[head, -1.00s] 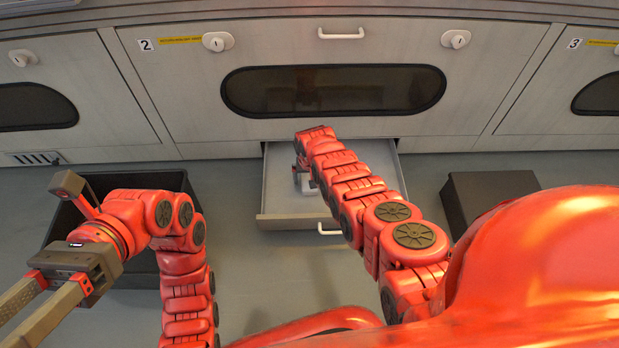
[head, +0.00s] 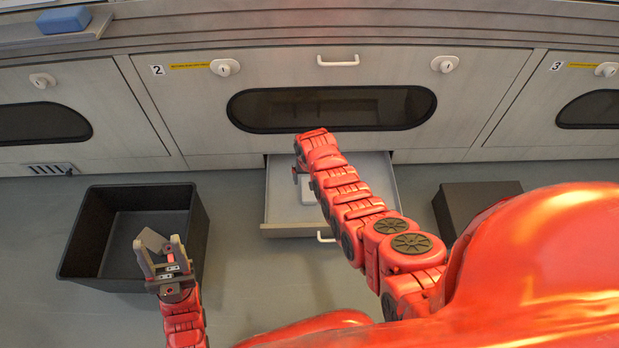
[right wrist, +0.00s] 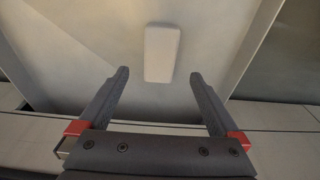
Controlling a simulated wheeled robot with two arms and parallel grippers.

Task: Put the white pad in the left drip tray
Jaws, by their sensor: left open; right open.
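The white pad (right wrist: 161,53) lies flat inside an open, shallow drawer-like tray (right wrist: 90,75) in the right wrist view. My right gripper (right wrist: 160,82) is open and empty, with its two fingers apart on either side just short of the pad. In the head view the tray (head: 281,213) is pulled out under door 2. The pad (head: 296,169) shows there in part, beside my right arm, which hides much of the tray. My left gripper (head: 162,247) is open over the black bin. I cannot tell which tray is the left drip tray.
The black open bin (head: 75,245) stands on the floor at the left. A dark box (head: 478,198) stands at the right. A blue block (head: 64,20) lies on a shelf at the upper left. Floor right of the bin is clear.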

